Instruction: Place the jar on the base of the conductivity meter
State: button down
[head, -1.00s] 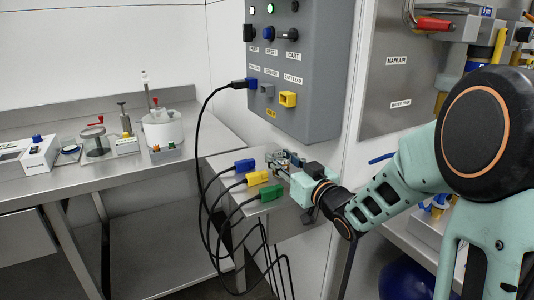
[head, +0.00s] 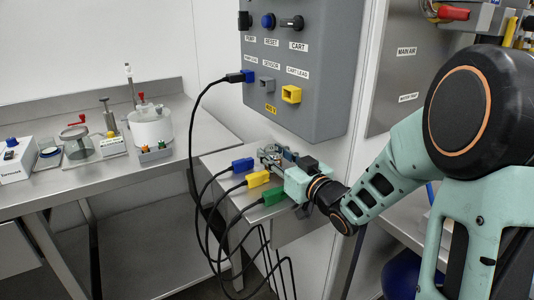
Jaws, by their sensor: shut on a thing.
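My gripper (head: 268,155) is over the grey box top, right beside the blue plug (head: 242,165). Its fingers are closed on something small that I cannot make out.
A yellow plug (head: 257,179) and green plug (head: 272,197) with black cables lie on the grey box (head: 222,160). A grey control panel (head: 300,75) hangs above. A white pot (head: 150,125) stands on the bench (head: 110,185), whose front strip is clear.

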jog(key=shift+f, duration=0.3)
jog(key=shift+s, duration=0.1)
jog(key=shift+f+b, duration=0.25)
jog(key=shift+b, duration=0.05)
jog(key=c, duration=1.4)
grip_release()
jog(key=shift+r, duration=0.2)
